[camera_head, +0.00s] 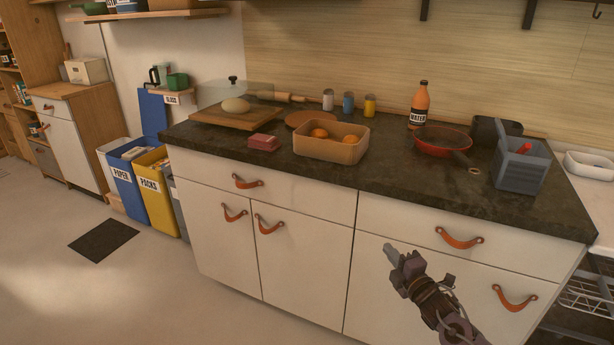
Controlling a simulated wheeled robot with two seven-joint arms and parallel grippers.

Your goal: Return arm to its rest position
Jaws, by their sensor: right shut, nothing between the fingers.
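My right gripper (392,253) is in the lower right of the head view, with its arm coming up from the bottom edge. It is shut and empty, its tip pointing up and to the left. It appears in front of the white lower cabinet door (420,290), below the drawer (400,222) with a leather pull (459,238). Whether it touches the door cannot be told. A second leather pull (514,299) is to the right of my gripper. My left gripper and arm are not in view.
The dark countertop (385,170) carries a box with oranges (330,150), a bottle (418,105), a red pan (443,141) and a grey container (520,172). Sorting bins (155,190) stand at the left. The floor (140,290) at lower left is clear except for a dark mat (104,240).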

